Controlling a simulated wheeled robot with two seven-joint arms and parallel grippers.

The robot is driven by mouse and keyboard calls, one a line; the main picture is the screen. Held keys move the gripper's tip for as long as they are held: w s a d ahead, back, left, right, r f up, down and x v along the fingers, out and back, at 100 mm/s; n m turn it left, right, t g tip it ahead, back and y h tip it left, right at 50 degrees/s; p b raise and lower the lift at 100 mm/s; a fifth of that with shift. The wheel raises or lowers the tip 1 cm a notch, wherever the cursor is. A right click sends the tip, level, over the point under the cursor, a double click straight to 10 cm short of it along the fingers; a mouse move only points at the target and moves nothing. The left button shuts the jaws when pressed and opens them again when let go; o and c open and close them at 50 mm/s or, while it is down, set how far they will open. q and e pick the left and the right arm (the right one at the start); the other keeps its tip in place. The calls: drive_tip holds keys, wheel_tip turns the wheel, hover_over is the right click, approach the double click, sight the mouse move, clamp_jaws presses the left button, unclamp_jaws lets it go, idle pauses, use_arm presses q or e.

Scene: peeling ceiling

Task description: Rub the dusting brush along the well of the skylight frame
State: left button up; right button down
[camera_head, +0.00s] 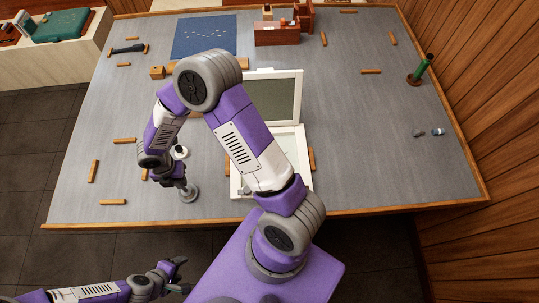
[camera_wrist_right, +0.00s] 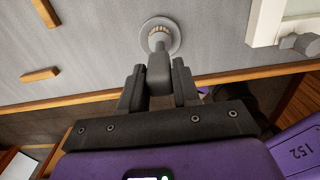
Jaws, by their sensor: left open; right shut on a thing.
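The white skylight frame (camera_head: 236,182) lies on the grey table in the head view, partly behind my right arm. Its hinged sash with a dark pane (camera_head: 275,97) stands open at the back. My right gripper (camera_head: 181,187) is left of the frame near the table's front edge. In the right wrist view, my right gripper (camera_wrist_right: 158,82) is shut on a grey handle, which I take for the dusting brush (camera_wrist_right: 158,64). A pale round disc (camera_wrist_right: 161,35) shows at its far end; whether it touches the table is unclear. My left gripper (camera_head: 177,274) is open and empty, low in front of the table.
Several small wooden blocks (camera_head: 92,171) lie scattered over the table. A blue mat (camera_head: 205,36) and a reddish box (camera_head: 277,36) are at the back. A green cylinder (camera_head: 422,67) stands at the right. The right side of the table has much free room.

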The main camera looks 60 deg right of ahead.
drive_tip(key=shift+r+p, duration=2.65)
drive_tip(key=shift+r, duration=0.4)
